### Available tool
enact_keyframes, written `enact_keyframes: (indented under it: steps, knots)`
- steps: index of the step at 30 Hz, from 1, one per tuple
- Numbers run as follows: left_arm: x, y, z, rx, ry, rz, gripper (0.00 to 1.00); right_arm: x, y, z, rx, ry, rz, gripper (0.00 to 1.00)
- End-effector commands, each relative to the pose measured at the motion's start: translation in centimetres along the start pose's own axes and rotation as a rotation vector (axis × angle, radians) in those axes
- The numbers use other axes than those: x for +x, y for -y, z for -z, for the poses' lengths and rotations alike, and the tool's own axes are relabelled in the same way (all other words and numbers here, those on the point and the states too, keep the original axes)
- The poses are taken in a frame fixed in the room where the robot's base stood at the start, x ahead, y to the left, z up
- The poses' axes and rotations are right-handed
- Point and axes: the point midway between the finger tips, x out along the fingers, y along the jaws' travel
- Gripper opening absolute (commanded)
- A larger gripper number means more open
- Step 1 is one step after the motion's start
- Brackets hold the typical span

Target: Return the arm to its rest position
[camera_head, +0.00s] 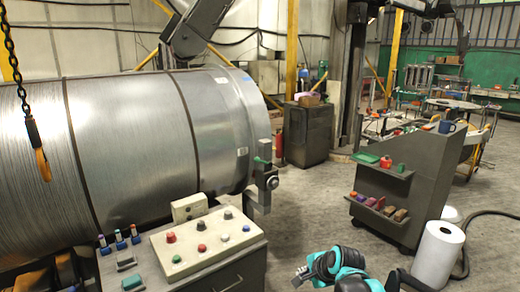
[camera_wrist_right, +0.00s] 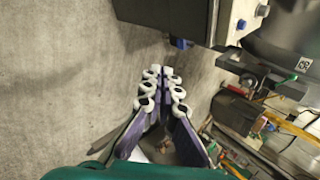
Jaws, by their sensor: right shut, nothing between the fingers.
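My right gripper (camera_head: 299,275) shows at the bottom of the head view, at the end of my teal and black arm. It is over the floor, to the right of the control panel and apart from it. In the right wrist view the right gripper (camera_wrist_right: 164,72) points away from the camera. Its purple fingers with white pads meet at the tips, with nothing held between them. My left gripper is not in view.
A control panel (camera_head: 204,243) with several buttons stands at the lower left, before a large metal drum (camera_head: 140,140). A dark shelf cart (camera_head: 420,180) and a white roll (camera_head: 437,255) stand on the right. Bare floor (camera_head: 300,205) lies between. A yellow hook (camera_head: 41,165) hangs at left.

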Motion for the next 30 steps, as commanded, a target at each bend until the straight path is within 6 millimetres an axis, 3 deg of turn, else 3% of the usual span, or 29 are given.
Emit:
enact_keyframes:
  steps: [1,3,9,15,18,22,30]
  knots:
    - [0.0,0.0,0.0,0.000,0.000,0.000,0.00,-2.1,-1.5,-0.5,-0.110,-0.018,-0.007,0.00]
    - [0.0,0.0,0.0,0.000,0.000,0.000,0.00,-4.6,-3.6,-0.8,-0.275,-0.044,-0.020,0.00]
    - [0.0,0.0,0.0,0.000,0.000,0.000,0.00,-10.2,-10.5,-1.7,-0.746,-0.106,-0.076,0.00]
    - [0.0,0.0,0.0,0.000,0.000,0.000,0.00,-13.1,-17.1,-1.9,-1.155,-0.146,-0.148,0.00]
    - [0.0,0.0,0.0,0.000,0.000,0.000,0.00,-13.6,-19.3,-1.9,-1.289,-0.155,-0.176,0.00]
    - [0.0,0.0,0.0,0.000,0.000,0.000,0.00,-13.9,-20.7,-1.9,-1.380,-0.160,-0.197,0.00]
    - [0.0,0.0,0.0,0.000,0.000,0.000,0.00,-13.9,-20.8,-1.9,-1.392,-0.161,-0.199,0.00]
